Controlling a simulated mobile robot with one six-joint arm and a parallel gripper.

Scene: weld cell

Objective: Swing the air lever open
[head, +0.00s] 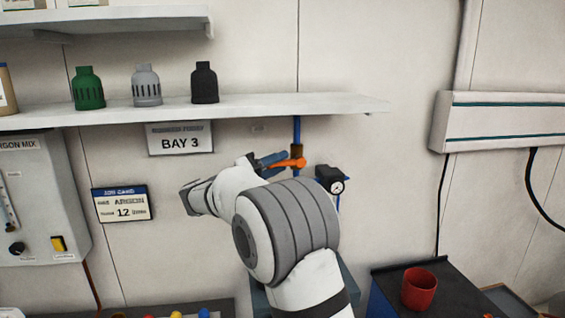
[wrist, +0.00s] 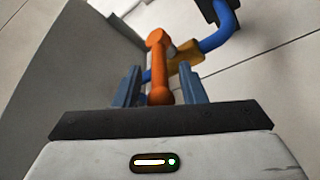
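The orange air lever (head: 291,163) sits on a blue vertical pipe (head: 297,131) on the back wall, below the shelf. In the head view it points left, across the pipe, toward my gripper (head: 268,161). In the wrist view the lever (wrist: 159,72) runs from its pivot down between the two blue fingers of my gripper (wrist: 160,84). The fingers are apart, with a narrow gap showing on each side of the lever. A brass-coloured valve body (wrist: 184,55) and curved blue pipe (wrist: 217,38) show behind. My arm hides part of the wall below the lever.
A black pressure gauge unit (head: 331,181) is just right of the lever. The shelf (head: 330,105) with several bottle-shaped parts runs above. A BAY 3 sign (head: 180,140) and grey argon box (head: 40,190) are left. A red cup (head: 419,289) stands on a dark cabinet lower right.

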